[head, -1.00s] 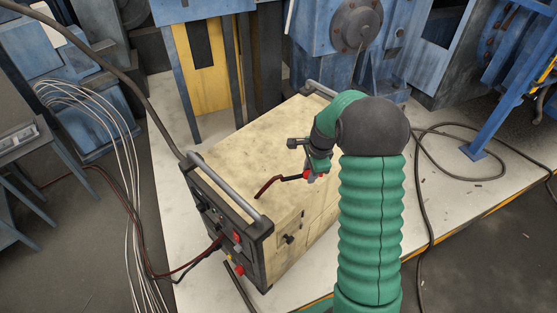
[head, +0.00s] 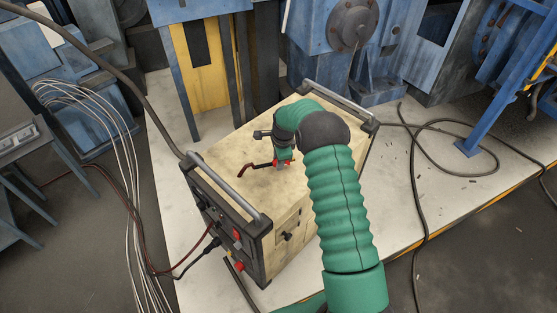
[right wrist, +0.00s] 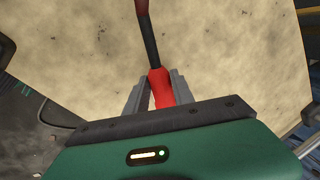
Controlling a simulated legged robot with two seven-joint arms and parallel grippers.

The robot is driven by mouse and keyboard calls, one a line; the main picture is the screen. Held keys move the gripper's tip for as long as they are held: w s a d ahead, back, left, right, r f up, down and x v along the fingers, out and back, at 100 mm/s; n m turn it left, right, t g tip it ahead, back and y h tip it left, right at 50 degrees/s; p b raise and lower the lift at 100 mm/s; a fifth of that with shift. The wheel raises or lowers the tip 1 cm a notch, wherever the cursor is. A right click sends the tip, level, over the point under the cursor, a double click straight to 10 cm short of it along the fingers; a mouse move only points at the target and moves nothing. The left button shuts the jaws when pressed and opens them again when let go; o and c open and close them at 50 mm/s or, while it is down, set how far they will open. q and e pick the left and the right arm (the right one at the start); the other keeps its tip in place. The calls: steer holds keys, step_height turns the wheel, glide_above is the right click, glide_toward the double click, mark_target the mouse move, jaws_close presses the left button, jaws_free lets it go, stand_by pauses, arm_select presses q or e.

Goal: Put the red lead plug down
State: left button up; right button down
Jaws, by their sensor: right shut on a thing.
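The red lead plug (head: 285,162) is in my right gripper (head: 281,163), over the cream top of the box-shaped machine (head: 225,155). In the right wrist view, the two grey fingers (right wrist: 154,92) are shut on the red body of the plug (right wrist: 161,86). Its black middle (right wrist: 149,42) and a red far part reach up out of that view. In the head view this dark and red part points left, low over the top. I cannot tell whether it touches the surface. My left gripper is not in view.
The machine has grey rail handles (head: 226,190) at both ends and a dark front panel with red sockets (head: 237,265) and cables. A black cable (head: 414,200) loops on the pale floor at right. Blue machinery stands behind. The machine's top is otherwise clear.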

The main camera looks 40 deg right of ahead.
steer(key=shift+f+b, duration=0.3)
steer(key=shift+f, duration=0.3)
steer(key=c, duration=1.2)
jaws_free()
steer(key=shift+s, duration=0.1)
steer(key=shift+o, duration=0.6)
